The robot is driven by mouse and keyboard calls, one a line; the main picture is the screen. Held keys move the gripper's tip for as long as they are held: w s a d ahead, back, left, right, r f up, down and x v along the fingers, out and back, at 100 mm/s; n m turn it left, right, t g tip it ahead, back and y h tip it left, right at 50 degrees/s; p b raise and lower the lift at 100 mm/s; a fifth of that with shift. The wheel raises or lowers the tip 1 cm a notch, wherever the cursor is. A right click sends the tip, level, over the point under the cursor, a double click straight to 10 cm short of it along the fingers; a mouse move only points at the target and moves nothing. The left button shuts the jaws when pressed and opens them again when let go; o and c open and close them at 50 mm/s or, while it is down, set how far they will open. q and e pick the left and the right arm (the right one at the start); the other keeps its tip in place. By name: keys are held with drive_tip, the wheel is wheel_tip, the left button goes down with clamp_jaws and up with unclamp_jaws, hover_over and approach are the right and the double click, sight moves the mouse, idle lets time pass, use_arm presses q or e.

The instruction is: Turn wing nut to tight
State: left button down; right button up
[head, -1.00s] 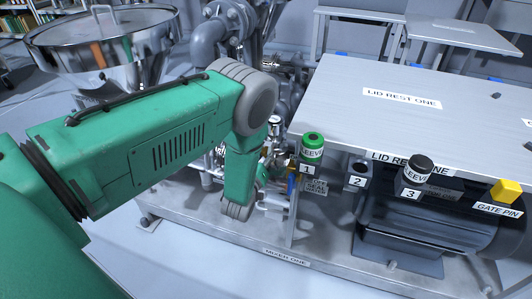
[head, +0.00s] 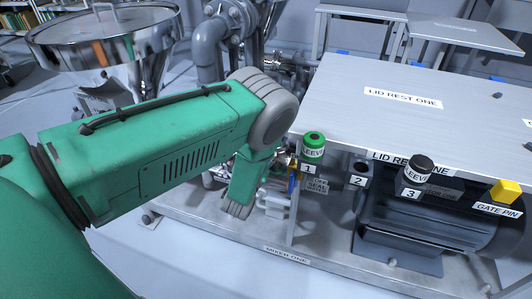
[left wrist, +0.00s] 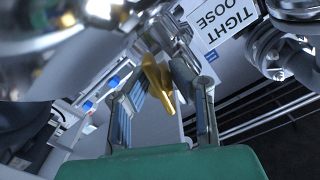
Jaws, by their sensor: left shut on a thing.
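The brass-coloured wing nut (left wrist: 154,75) is in the middle of the left wrist view, between the fingers of my left gripper (left wrist: 164,84). The gripper is shut on it. A white label (left wrist: 228,28) reading TIGHT and OOSE, partly cut off, is just above and to the right of the nut. In the head view my green left arm reaches down beside the mixer's pipework, and its fingers and the nut cannot be made out there. My right gripper is in neither view.
A steel bench (head: 430,110) marked LID REST ONE stands to the right of my left arm. At its front edge are a green-capped sleeve (head: 313,146), a black-capped sleeve (head: 417,172) and a yellow gate pin (head: 506,190). A steel hopper (head: 105,40) stands behind.

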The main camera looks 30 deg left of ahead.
use_arm(q)
drive_tip(key=m+b, duration=0.1)
drive_tip(key=m, duration=0.5)
drive_tip(key=shift+d+m, duration=0.1)
drive_tip(key=shift+m, duration=0.2)
drive_tip(key=m+b, duration=0.1)
drive_tip(key=m, duration=0.3)
drive_tip(key=shift+s+f+m, duration=0.1)
drive_tip(key=shift+m, duration=0.3)
drive_tip(key=shift+d+m, duration=0.1)
drive_tip(key=shift+m, duration=0.2)
drive_tip(key=shift+d+f+b, duration=0.1)
drive_tip(key=shift+b, duration=0.2)
drive_tip(key=c, duration=1.4)
unclamp_jaws()
drive_tip(key=shift+r, duration=0.2)
drive_tip(key=shift+s, duration=0.5)
drive_tip(key=v, duration=1.1)
drive_tip(key=shift+f, duration=0.1)
